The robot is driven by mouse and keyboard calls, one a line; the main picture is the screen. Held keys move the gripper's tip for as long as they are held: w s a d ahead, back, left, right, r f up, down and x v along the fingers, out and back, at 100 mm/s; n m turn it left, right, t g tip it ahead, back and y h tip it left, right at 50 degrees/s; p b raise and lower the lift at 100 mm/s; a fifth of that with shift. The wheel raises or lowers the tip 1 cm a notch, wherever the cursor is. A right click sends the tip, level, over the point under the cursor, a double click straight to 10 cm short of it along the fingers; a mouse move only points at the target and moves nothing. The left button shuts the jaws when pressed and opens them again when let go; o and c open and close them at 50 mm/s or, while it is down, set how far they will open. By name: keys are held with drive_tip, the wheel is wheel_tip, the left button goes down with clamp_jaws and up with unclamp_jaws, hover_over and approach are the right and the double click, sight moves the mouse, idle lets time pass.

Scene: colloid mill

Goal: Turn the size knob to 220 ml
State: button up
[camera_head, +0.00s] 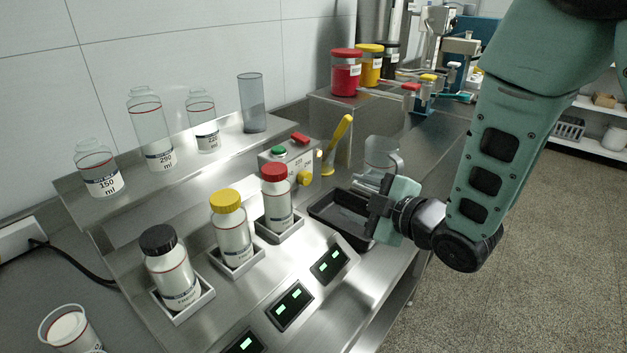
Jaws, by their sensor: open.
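A small grey control box (290,160) stands behind the bottles. It has a green button (279,151), a red switch (300,139) and a yellow knob (304,177) on its front right side. I take this yellow knob for the size knob, but its scale and setting are too small to read. My gripper (365,186) is open, to the right of the box, over the back of a black tray. It is apart from the knob, and its fingers point left towards the box.
Bottles with black (158,240), yellow (226,201) and red (274,172) caps stand in holders left of my gripper. The black tray (326,209) lies below it. A clear jug (382,152) stands behind it. A yellow-handled tool (340,135) rises beside the box. Empty bottles stand on a shelf (225,131).

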sight(307, 179)
drive_tip(key=p+x, duration=0.2)
drive_tip(key=x, duration=1.2)
drive_tip(key=shift+w+a, duration=0.2)
drive_tip(key=shift+w, duration=0.1)
drive_tip(key=c, duration=1)
